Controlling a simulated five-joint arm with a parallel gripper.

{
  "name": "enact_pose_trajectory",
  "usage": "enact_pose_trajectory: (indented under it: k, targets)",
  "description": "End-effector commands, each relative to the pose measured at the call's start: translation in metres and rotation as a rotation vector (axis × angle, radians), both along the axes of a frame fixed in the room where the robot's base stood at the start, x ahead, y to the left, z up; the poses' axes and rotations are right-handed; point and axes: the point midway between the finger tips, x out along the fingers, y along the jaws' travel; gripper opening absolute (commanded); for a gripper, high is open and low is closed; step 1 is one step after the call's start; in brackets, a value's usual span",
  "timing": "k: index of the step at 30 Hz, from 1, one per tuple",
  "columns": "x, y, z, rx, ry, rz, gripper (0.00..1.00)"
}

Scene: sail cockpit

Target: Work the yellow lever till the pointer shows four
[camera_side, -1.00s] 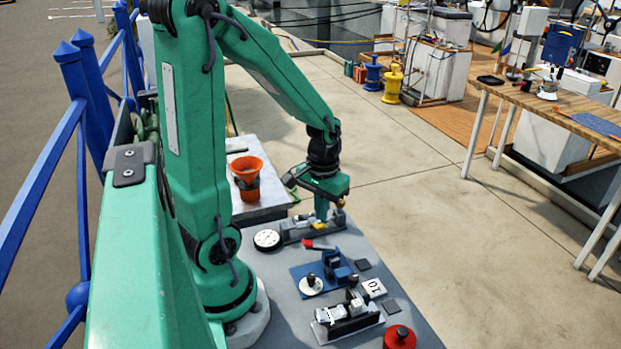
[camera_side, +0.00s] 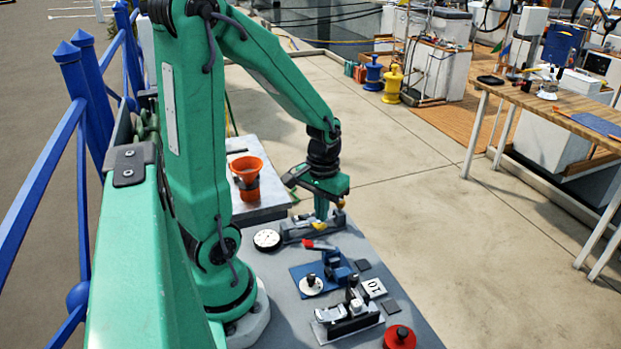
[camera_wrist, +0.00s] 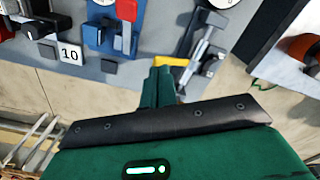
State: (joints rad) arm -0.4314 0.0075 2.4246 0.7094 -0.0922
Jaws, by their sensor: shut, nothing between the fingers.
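The yellow lever (camera_side: 319,226) shows as a small yellow tip on a dark grey mechanism on the bench; its yellow end also shows in the wrist view (camera_wrist: 172,61). My gripper (camera_side: 321,216) is shut and empty, pointing down at this mechanism. In the wrist view my shut green fingers (camera_wrist: 158,84) are right beside the yellow end; I cannot tell whether they touch it. A round white dial (camera_side: 267,239) lies left of the mechanism in the side view. It is cut by the top edge in the wrist view (camera_wrist: 222,2). Its pointer reading is too small to tell.
A blue plate (camera_side: 305,282) with a red-tipped handle (camera_side: 309,243) stands nearer on the bench.

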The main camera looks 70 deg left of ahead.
Motion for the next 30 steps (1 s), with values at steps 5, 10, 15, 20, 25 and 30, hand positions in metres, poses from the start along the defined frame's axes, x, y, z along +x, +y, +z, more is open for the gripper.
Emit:
enact_pose_trajectory:
  k: [5, 10, 15, 20, 25, 30]
  targets:
    - [0.000, 0.000, 0.000, 0.000, 0.000, 0.000, 0.00]
    - [0.000, 0.000, 0.000, 0.000, 0.000, 0.000, 0.00]
    - [0.000, 0.000, -0.001, 0.000, 0.000, 0.000, 0.00]
    - [0.000, 0.000, -0.003, 0.000, 0.001, 0.000, 0.00]
    - [0.000, 0.000, -0.008, -0.001, 0.002, 0.000, 0.00]
    - [0.000, 0.000, -0.013, -0.001, 0.002, 0.000, 0.00]
